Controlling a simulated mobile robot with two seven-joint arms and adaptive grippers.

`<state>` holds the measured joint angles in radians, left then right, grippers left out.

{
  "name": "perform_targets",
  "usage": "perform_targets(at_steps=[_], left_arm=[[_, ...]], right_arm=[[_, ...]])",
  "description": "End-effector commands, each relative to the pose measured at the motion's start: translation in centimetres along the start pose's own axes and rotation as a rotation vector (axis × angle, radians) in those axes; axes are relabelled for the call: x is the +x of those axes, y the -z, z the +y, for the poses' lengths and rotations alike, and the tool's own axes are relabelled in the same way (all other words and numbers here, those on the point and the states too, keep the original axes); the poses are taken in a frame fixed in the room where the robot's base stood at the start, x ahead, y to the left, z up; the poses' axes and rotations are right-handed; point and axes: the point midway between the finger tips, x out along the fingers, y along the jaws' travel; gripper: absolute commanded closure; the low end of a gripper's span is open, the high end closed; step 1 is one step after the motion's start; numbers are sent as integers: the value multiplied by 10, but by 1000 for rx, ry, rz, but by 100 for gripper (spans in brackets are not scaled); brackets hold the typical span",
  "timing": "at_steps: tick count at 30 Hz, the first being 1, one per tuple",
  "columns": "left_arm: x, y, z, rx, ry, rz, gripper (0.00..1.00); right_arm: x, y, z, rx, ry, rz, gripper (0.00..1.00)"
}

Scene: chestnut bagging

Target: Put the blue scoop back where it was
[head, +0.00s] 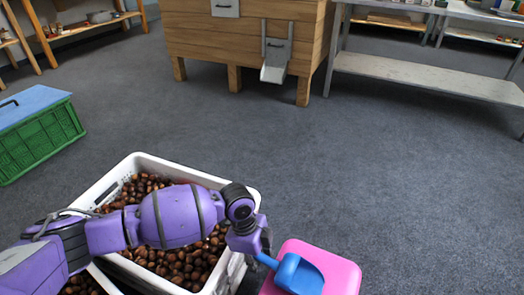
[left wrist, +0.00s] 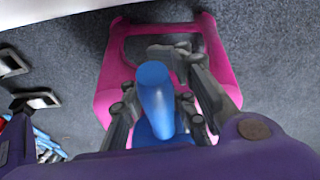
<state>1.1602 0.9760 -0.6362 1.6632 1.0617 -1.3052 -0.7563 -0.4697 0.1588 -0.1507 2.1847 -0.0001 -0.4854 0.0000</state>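The blue scoop (head: 297,273) is at the lower right of the head view, over the pink stool-like thing (head: 334,270). My left gripper (head: 262,250) is at its handle. In the left wrist view the blue handle (left wrist: 155,95) stands between the dark fingers of my left gripper (left wrist: 160,110), which look closed around it. The pink thing (left wrist: 226,70) lies below, with an opening near its far edge. I cannot tell whether the scoop touches the pink top. My right gripper is not in view.
A white crate (head: 140,160) of chestnuts lies under my left arm. A green crate (head: 40,140) with a blue lid stands at the left. A wooden cabinet with a chute (head: 275,72) and a metal shelf (head: 430,78) stand at the back. The grey floor between is clear.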

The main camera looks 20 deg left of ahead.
Motion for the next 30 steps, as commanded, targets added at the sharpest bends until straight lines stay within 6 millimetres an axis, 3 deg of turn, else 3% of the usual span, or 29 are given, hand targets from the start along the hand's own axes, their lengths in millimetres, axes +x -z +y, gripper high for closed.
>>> perform_targets(at_steps=[3,15,24,30], left_arm=[[-1,0,-1,0,2,0,62],[-7,1,-2,0,3,-1,62],[-69,2,-2,1,7,-1,62],[-106,2,-1,1,5,0,62]], right_arm=[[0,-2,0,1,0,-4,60],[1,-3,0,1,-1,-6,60],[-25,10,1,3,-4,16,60],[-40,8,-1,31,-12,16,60]])
